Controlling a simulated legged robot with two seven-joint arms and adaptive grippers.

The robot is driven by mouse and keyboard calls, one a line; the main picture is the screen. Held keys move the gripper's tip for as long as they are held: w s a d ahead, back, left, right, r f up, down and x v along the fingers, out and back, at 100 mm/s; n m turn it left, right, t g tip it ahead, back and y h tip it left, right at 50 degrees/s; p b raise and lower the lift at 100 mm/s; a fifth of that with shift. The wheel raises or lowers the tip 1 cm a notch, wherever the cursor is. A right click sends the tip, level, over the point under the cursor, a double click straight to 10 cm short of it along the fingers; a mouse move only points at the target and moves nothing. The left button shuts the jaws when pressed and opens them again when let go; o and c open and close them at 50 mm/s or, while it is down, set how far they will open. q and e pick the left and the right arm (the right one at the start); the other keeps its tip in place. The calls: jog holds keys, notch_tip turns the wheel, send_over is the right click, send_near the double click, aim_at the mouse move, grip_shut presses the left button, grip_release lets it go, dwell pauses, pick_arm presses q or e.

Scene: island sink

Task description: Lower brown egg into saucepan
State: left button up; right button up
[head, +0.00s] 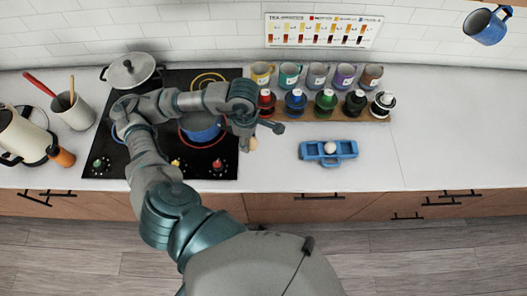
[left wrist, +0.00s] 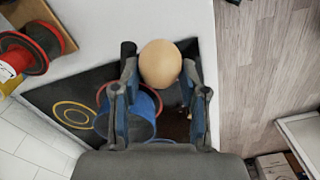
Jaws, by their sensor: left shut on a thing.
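My left gripper (head: 251,134) is shut on the brown egg (head: 253,144), at the right edge of the black cooktop. In the left wrist view the egg (left wrist: 160,63) sits between the fingertips of the gripper (left wrist: 159,72). The blue saucepan (head: 203,134) stands on the cooktop, left of the egg and partly hidden under my arm. In the left wrist view the saucepan (left wrist: 128,122) shows behind the left finger, and the egg appears beside it, not over its opening. My right gripper is not in view.
A blue egg holder (head: 343,149) with a pale egg (head: 330,147) lies on the counter to the right. Colored bottles (head: 325,103) and mugs (head: 317,77) line the back. A lidded pot (head: 131,70) stands at the cooktop's back left. The right counter is clear.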

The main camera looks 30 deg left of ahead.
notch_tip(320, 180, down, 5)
jog(key=b, duration=0.5)
pick_arm(q)
jog(key=a+r+b, duration=0.3)
jog(key=a+b, duration=0.3)
jog(key=a, duration=1.8)
jog(key=shift+s, duration=0.25)
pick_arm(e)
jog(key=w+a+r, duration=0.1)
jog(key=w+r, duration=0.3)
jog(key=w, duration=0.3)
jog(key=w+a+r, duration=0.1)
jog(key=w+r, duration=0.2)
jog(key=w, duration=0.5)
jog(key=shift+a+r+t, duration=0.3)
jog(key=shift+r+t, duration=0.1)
pick_arm(q)
jog(key=shift+d, duration=0.1)
